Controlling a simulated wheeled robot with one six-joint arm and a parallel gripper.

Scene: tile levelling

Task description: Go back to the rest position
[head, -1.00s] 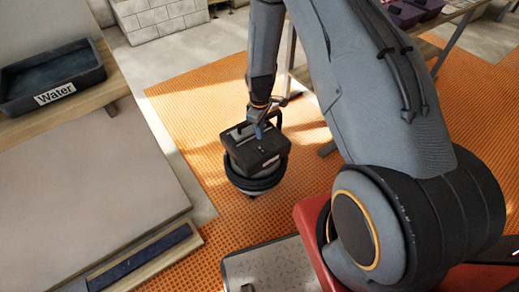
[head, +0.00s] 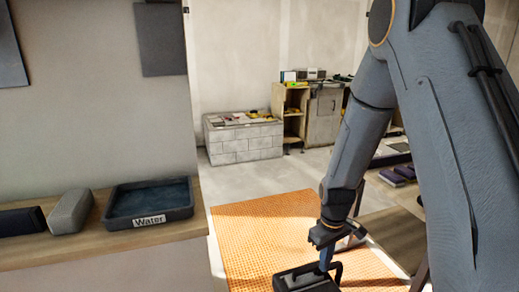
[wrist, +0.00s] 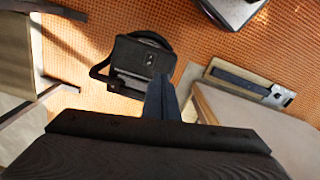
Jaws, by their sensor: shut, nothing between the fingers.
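My gripper (head: 326,264) hangs over the orange grid floor, pointing down, shut and empty. Its closed blue-grey fingers also show in the wrist view (wrist: 163,95). A black box-like machine with a handle (head: 305,281) stands on the floor below it, cut off by the bottom edge of the head view. The wrist view shows the machine (wrist: 138,66) from above, just beyond the fingertips in the picture. I see no contact, but the exact gap is hard to tell.
A wooden ledge at left holds a dark tray labelled Water (head: 150,204) and a grey block (head: 70,211). A grey block-built stand (head: 243,138) and a wooden shelf (head: 290,112) stand at the back wall. A table (head: 395,236) is at right.

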